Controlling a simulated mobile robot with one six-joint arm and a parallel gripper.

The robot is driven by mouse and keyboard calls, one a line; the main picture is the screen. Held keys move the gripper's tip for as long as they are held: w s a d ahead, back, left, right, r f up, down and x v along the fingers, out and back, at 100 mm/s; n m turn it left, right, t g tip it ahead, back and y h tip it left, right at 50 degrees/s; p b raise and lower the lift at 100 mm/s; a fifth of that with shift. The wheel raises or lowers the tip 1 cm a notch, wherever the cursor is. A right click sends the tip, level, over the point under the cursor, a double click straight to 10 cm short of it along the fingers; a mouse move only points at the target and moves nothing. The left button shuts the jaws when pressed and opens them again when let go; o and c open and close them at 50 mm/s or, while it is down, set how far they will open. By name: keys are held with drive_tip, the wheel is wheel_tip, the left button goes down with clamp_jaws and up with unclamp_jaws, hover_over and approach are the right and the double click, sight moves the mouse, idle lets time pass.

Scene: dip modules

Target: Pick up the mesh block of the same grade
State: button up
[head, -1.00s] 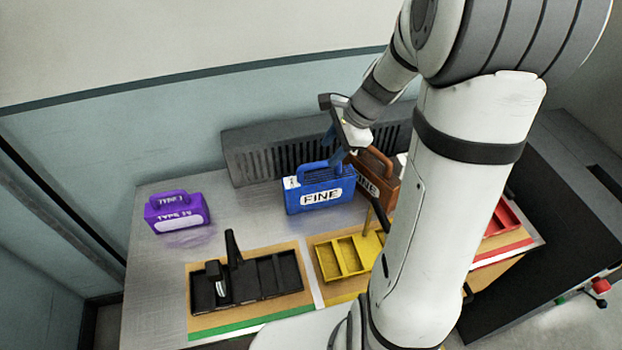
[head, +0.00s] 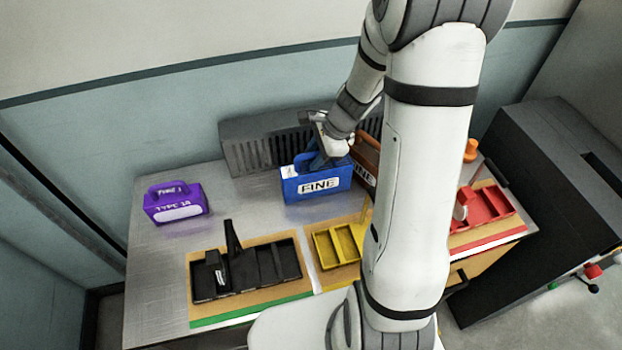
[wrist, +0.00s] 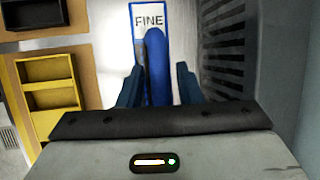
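A blue mesh block (head: 292,192) with a white FINE label and a loop handle stands upright on the metal table in the head view. In the wrist view its label (wrist: 149,20) shows at the top and its blue handle (wrist: 157,68) runs between my fingers. My gripper (wrist: 158,85) is open over the handle, with a finger on each side and a gap visible on both sides. A brown block (head: 366,155), also marked FINE, stands just right, partly hidden by my arm. A purple block (head: 176,201) with a TYPE 18 label stands at the left.
A dark ribbed unit (head: 250,150) stands against the wall close behind the blue block. In front are a black compartment tray (head: 262,296), a yellow tray (head: 338,247) and a red tray (head: 487,207). Bare table lies between the purple and blue blocks.

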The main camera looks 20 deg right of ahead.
clamp_jaws()
drive_tip(key=shift+r, duration=0.1)
idle(0.5)
